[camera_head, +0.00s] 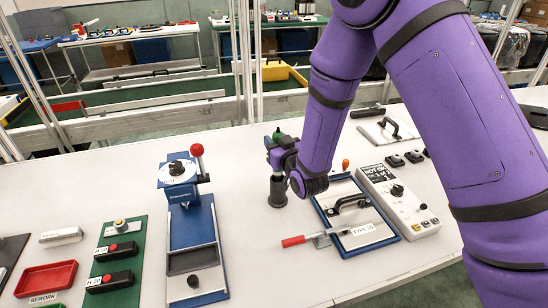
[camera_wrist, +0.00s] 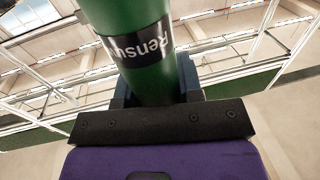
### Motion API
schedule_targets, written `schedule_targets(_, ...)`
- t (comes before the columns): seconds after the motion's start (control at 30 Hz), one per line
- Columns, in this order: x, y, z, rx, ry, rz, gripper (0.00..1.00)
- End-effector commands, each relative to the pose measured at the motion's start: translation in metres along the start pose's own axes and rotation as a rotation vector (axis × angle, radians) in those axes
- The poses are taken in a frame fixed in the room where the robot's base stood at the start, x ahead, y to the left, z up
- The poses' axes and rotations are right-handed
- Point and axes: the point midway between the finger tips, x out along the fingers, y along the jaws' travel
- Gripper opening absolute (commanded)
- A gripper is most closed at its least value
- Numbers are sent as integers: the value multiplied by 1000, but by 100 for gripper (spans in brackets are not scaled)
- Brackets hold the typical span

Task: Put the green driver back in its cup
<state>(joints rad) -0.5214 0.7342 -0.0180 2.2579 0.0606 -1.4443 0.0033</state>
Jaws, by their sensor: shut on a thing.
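The green driver (camera_wrist: 130,30) has a thick green body with a dark band of white lettering in the wrist view. My gripper (camera_wrist: 155,85) is shut on it, with a jaw on each side. In the head view my gripper (camera_head: 281,152) grips the driver, whose green top (camera_head: 278,136) shows just above the jaws. Directly below the gripper a dark grey round cup (camera_head: 278,192) stands upright on the white table. The driver looks upright above the cup.
A blue fixture with a red-knobbed lever (camera_head: 192,235) stands left of the cup. A blue-framed plate with a handle and red-gripped clamp (camera_head: 350,218) lies to the right, beside a white control box (camera_head: 400,200). The table in front of the cup is clear.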

Motion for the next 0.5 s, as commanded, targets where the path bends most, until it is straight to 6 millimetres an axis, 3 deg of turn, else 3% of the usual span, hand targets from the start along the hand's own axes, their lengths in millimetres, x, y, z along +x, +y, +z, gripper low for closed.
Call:
schedule_targets(0.17, 0, 0, 8, 0, 1, 0, 0)
schedule_targets(0.5, -1, 0, 44, -1, 2, 0, 0)
